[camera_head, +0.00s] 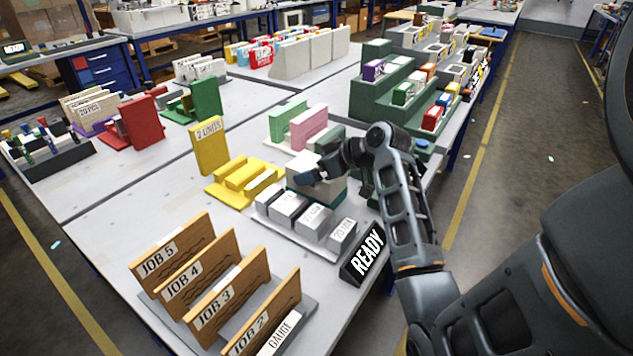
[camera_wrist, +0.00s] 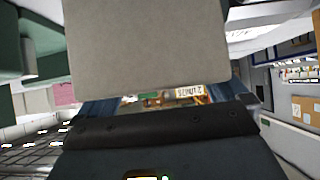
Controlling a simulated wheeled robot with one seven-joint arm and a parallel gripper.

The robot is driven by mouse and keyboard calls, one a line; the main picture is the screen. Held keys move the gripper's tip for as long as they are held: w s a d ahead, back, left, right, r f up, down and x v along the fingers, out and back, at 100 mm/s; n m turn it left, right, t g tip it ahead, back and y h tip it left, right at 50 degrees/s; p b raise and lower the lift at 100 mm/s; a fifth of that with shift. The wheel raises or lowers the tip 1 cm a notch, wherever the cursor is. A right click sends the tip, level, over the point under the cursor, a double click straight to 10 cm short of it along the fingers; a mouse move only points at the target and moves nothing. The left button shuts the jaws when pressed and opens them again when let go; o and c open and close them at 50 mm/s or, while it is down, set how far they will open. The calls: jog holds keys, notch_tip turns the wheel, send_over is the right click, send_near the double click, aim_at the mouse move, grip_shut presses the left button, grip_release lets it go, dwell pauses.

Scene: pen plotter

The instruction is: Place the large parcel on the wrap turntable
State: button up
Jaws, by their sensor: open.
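My gripper (camera_head: 305,172) is open at the pale grey-beige box (camera_head: 328,192) behind the row of grey labelled blocks. The gripper and wrist hide part of this box's top in the head view. In the wrist view a large plain grey-beige face (camera_wrist: 147,45), which looks like the same box, fills the top centre, close to the blue-sided fingers (camera_wrist: 170,102). I cannot tell whether the fingers touch it. No label names it as the large parcel. I cannot make out a wrap turntable for certain; a small blue disc (camera_head: 422,144) lies on the table right of my wrist.
The grey labelled blocks (camera_head: 288,206) and a black READY sign (camera_head: 362,254) stand in front of the box. Yellow blocks (camera_head: 244,176) are to the left, pink and green blocks (camera_head: 309,126) behind. Wooden JOB boards (camera_head: 200,284) fill the near table. A green stepped rack (camera_head: 375,98) stands behind.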

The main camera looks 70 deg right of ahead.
jog(key=shift+c, duration=0.5)
jog(key=c, duration=0.9)
jog(key=shift+c, duration=0.6)
jog(key=shift+r, duration=0.2)
